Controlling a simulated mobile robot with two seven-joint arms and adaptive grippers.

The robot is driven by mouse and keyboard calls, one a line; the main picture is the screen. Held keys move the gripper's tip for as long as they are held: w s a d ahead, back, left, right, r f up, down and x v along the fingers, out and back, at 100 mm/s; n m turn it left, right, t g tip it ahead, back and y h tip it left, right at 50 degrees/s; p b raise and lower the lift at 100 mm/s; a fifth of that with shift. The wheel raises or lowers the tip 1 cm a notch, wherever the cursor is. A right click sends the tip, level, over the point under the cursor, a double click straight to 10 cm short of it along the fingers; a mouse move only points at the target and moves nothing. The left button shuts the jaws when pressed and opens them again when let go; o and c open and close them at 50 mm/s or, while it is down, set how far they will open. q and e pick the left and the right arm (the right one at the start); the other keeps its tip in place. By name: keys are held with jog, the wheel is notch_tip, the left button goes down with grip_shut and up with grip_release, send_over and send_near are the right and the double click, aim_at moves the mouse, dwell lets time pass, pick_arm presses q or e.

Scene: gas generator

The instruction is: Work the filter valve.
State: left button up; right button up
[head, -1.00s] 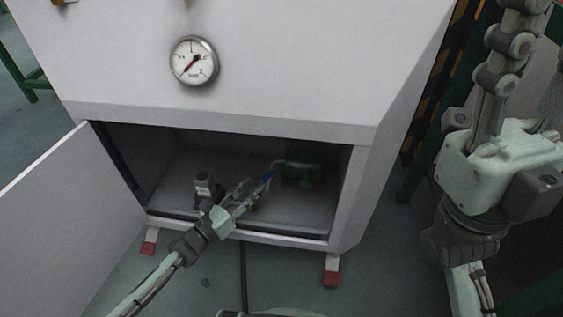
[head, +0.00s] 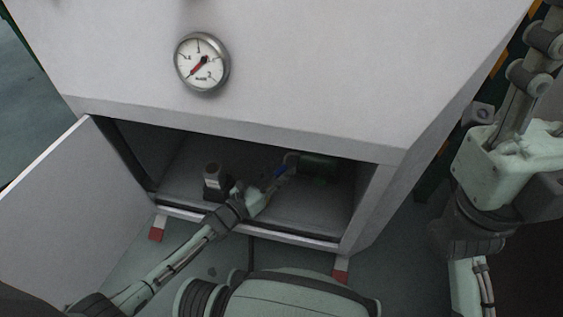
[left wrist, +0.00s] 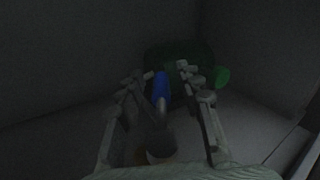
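The filter valve's blue handle (head: 281,171) is inside the open lower compartment of the white cabinet, in front of a dark green part (head: 318,167). My left gripper (head: 268,188) reaches into the compartment, close to the handle. In the left wrist view the blue handle (left wrist: 161,88) lies between the fingers of my left gripper (left wrist: 166,72), which stand apart with gaps on both sides. The view is dark, and I cannot tell if a finger touches the handle. My right gripper (head: 533,75) is raised at the right edge, partly cut off, away from the cabinet.
The cabinet door (head: 65,215) stands open at the left. A grey fitting (head: 213,181) stands on the compartment floor left of my left gripper. The compartment's lower sill (head: 290,236) runs under my left arm. A round gauge (head: 201,61) is on the front panel above.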

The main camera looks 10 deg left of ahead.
pick_arm(q)
grip_shut()
jog(key=shift+a, duration=0.1)
dwell(0.5)
